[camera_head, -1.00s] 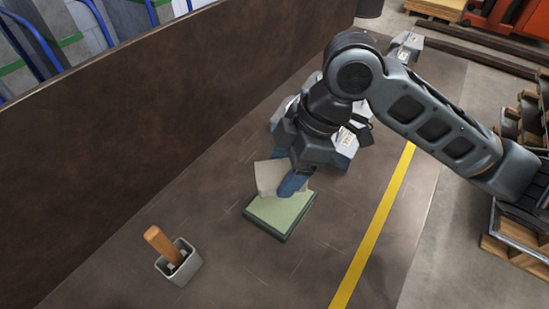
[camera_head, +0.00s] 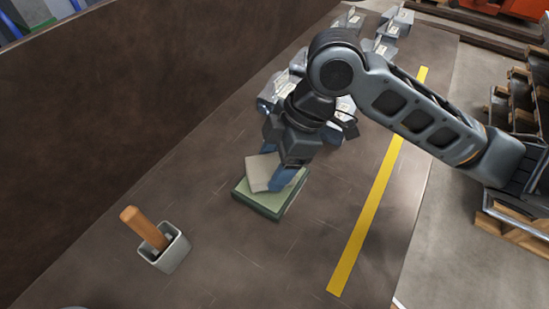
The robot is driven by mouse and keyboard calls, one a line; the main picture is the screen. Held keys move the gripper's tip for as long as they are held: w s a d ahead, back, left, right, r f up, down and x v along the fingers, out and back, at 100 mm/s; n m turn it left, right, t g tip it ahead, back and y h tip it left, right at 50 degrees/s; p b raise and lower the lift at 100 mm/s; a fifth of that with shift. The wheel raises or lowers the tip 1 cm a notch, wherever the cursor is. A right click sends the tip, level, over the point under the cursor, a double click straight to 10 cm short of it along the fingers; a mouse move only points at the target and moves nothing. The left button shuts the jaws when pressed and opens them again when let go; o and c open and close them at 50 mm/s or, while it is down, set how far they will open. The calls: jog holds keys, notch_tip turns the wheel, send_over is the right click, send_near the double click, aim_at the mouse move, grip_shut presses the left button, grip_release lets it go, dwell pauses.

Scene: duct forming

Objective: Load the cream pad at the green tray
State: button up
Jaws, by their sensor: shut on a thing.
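The cream pad (camera_head: 262,171) is a flat, pale square held by my gripper (camera_head: 284,180). The blue fingers are shut on its right side. The pad is above the far part of the green tray (camera_head: 268,201), slightly tilted; I cannot tell whether it touches the tray. The green tray is a shallow square with a pale green top and darker green sides, lying on the brown bench. The pad and fingers hide part of the tray's far side.
A grey square holder (camera_head: 169,252) with an orange-brown handle (camera_head: 143,228) stands at the lower left. Several grey machine-like pieces (camera_head: 383,42) stand behind my arm. A brown wall (camera_head: 150,90) runs along the left. A yellow line (camera_head: 378,190) crosses the bench; bench right of the tray is clear.

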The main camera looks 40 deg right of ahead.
aim_at(275, 166)
jog(key=shift+f+b, duration=0.6)
jog(key=shift+b, duration=0.15)
dwell(2.3)
jog(key=shift+r, duration=0.15)
jog(key=shift+r+p, duration=2.4)
jog(key=shift+r, duration=1.05)
